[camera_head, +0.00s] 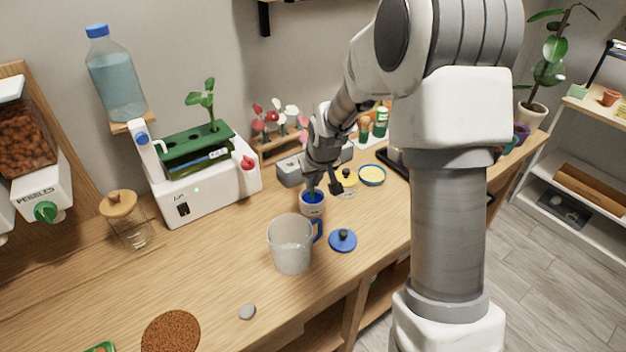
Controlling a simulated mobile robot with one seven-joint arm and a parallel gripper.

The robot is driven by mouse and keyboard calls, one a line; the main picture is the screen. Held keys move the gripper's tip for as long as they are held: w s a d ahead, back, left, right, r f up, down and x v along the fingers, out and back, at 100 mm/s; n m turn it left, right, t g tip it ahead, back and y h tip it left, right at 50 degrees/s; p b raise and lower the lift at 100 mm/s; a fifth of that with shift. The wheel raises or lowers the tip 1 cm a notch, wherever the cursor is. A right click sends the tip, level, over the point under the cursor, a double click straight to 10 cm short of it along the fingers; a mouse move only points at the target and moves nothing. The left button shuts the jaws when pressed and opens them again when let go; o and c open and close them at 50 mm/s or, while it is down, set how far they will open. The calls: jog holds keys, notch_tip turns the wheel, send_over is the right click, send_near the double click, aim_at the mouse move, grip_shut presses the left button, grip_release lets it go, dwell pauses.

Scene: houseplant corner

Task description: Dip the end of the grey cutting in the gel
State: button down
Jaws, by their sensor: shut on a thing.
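My gripper (322,184) is at the back middle of the bench, just above a small white jar (313,210) with blue gel (313,197) in its open mouth. It is shut on the grey cutting, which is small and mostly hidden by the fingers here. I cannot tell whether the cutting's end touches the gel. A blue lid with a dark knob (342,240) lies on the wood in front of the jar.
A small glass jar (348,184) and a yellow-filled blue dish (372,175) are close on the right. A white machine with a green rack (205,185) stands left.

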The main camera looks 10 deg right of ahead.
jog(key=shift+r+p, duration=1.95)
jog(key=shift+r, duration=1.4)
